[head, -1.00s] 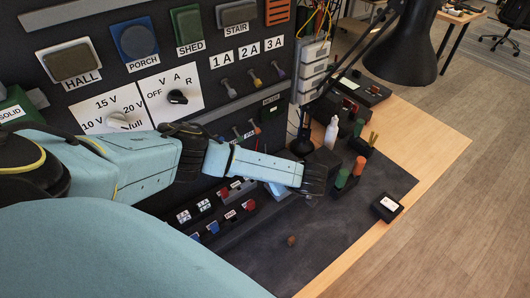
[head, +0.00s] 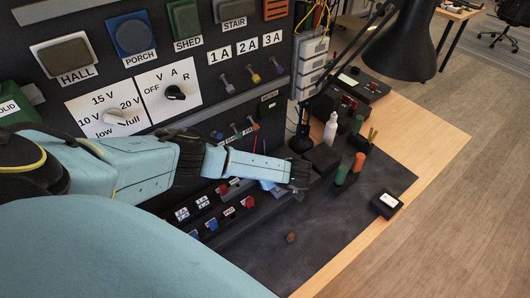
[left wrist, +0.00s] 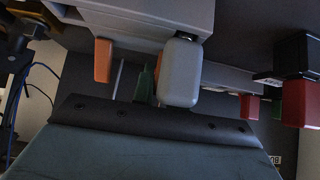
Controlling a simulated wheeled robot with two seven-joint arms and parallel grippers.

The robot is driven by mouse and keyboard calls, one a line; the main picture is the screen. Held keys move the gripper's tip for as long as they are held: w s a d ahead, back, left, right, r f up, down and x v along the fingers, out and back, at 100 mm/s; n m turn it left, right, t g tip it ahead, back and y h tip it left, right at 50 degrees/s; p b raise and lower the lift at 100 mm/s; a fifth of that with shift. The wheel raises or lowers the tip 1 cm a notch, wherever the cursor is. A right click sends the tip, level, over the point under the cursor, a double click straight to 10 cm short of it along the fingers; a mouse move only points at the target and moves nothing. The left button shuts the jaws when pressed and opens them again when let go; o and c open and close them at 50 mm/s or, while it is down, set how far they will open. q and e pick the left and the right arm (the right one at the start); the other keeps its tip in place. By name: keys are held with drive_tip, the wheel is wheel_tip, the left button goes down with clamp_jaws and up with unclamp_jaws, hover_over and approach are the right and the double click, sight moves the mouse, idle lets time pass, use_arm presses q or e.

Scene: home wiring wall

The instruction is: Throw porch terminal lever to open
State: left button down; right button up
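My left gripper (head: 299,176) reaches across the front of the lower panel, its tip pointing right, close to the panel's right end. Its fingers are dark and small, and I cannot tell whether they are open. In the left wrist view an orange lever (left wrist: 103,60) and a pale grey, rounded lever (left wrist: 180,72) hang from a grey block (left wrist: 145,22) just beyond my gripper's dark edge. A green piece (left wrist: 146,84) shows between them. Which lever is the porch one cannot be read. My right gripper is not in view.
A red lever (head: 248,202) and a blue lever (head: 211,224) sit on the lower row, left of my gripper. The PORCH switch (head: 131,35) is above. A white bottle (head: 330,130) and a black lamp (head: 401,45) stand right. The dark mat (head: 330,225) is mostly clear.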

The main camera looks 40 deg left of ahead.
use_arm(q)
drive_tip(key=shift+w+a+f+h, duration=0.1)
drive_tip(key=shift+a+h, duration=0.15)
drive_tip(key=shift+h, duration=0.35)
drive_tip(key=shift+a+f+g+h+b, duration=0.2)
drive_tip(key=shift+g+h+b, duration=0.3)
drive_tip(key=shift+h, duration=0.7)
drive_tip(key=c, duration=1.7)
unclamp_jaws()
drive_tip(key=p+v, duration=0.1)
drive_tip(key=v, duration=1.2)
drive_tip(key=shift+d+r, duration=0.1)
drive_tip(key=shift+r, duration=0.05)
